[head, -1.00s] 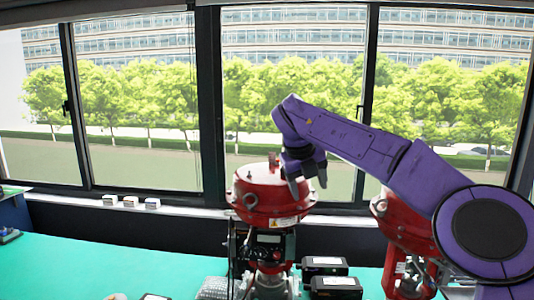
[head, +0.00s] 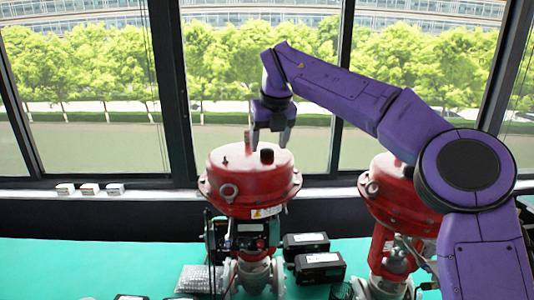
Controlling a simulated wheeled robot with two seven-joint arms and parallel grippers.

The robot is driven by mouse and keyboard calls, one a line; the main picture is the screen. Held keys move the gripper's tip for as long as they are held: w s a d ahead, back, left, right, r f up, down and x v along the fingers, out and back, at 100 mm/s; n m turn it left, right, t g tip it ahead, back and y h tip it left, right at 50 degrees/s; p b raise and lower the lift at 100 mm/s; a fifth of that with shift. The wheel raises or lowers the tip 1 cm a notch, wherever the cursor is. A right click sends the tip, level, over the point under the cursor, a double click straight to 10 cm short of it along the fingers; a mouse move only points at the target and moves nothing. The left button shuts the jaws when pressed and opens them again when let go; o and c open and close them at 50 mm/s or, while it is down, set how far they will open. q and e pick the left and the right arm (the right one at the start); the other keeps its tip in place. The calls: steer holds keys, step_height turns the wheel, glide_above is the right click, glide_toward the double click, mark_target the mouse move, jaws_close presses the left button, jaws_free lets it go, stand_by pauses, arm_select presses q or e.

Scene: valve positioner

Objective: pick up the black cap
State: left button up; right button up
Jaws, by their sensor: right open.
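The black cap (head: 267,156) stands on top of the near red valve actuator (head: 250,178), right of the middle of its dome. My right gripper (head: 269,142) hangs from the purple arm with its fingers pointing down and spread apart. It is empty. In the picture its fingertips are just above the cap, one to each side. I cannot tell from this view whether it is exactly over the cap in depth. My left gripper is not in view.
A second red actuator (head: 395,197) stands to the right, partly behind my arm. Black boxes (head: 319,267) lie on the green table (head: 120,262) beside the near valve. Small white boxes (head: 90,188) sit on the window sill. The table's left part is mostly clear.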

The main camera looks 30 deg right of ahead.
steer(key=shift+w+d+f, duration=0.15)
steer(key=shift+w+f, duration=0.85)
steer(key=shift+f, duration=0.15)
steer(key=shift+s+r, duration=0.2)
steer(key=shift+s, duration=0.45)
steer(key=c, duration=1.2)
steer(key=shift+o, duration=0.2)
steer(key=shift+w, duration=0.2)
